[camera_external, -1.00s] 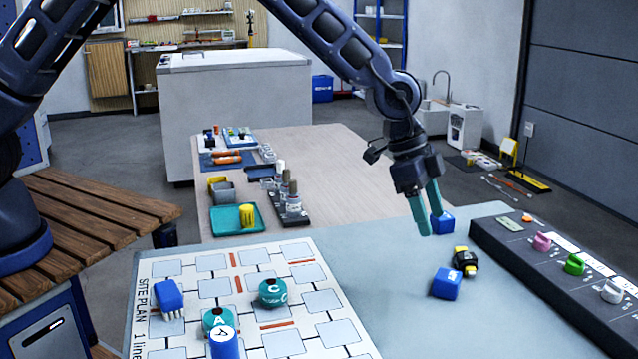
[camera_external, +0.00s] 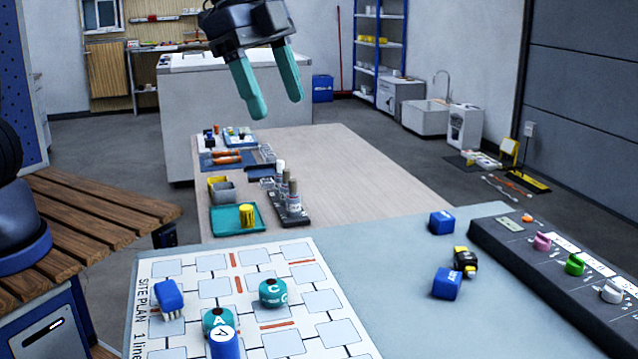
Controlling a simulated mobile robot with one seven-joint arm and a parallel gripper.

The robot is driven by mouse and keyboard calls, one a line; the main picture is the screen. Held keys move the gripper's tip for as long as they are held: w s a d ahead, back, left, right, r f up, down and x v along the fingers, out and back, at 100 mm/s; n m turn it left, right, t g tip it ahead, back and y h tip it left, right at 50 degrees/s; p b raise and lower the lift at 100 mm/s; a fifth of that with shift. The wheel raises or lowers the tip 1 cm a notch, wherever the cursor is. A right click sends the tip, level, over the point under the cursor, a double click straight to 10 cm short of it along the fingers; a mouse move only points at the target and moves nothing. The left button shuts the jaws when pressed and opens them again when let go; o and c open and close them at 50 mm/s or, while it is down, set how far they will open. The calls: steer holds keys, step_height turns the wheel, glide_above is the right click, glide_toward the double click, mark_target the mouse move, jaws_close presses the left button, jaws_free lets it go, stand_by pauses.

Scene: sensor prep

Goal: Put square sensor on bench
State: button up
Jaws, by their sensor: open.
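A blue box-shaped block (camera_external: 441,222), which looks like the square sensor, sits on the blue-grey bench top (camera_external: 380,260) near its far edge. A second similar blue block (camera_external: 446,284) sits closer to the camera, so I cannot tell for certain which one is the square sensor. My gripper (camera_external: 276,102) is open and empty, fingers pointing down, high at the upper left of the scene and well away from both blocks.
A black and yellow part (camera_external: 465,261) lies between the blocks. A dark control panel (camera_external: 560,275) with coloured knobs runs along the right. A white site plan board (camera_external: 190,345) carries several blue and teal pieces. A wooden table (camera_external: 345,180) with trays stands behind.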

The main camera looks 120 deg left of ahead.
steer(key=s+d+r, duration=0.3)
steer(key=s+d, duration=0.2)
steer(key=s, duration=0.3)
steer(key=s+d+r, duration=0.3)
steer(key=s+d, duration=0.2)
steer(key=s, duration=0.3)
steer(key=s+d, duration=0.2)
steer(key=s, duration=0.7)
steer(key=s+d+f, duration=0.1)
steer(key=s+d, duration=0.2)
steer(key=s, duration=0.6)
steer(key=shift+f+n+t+h, duration=0.3)
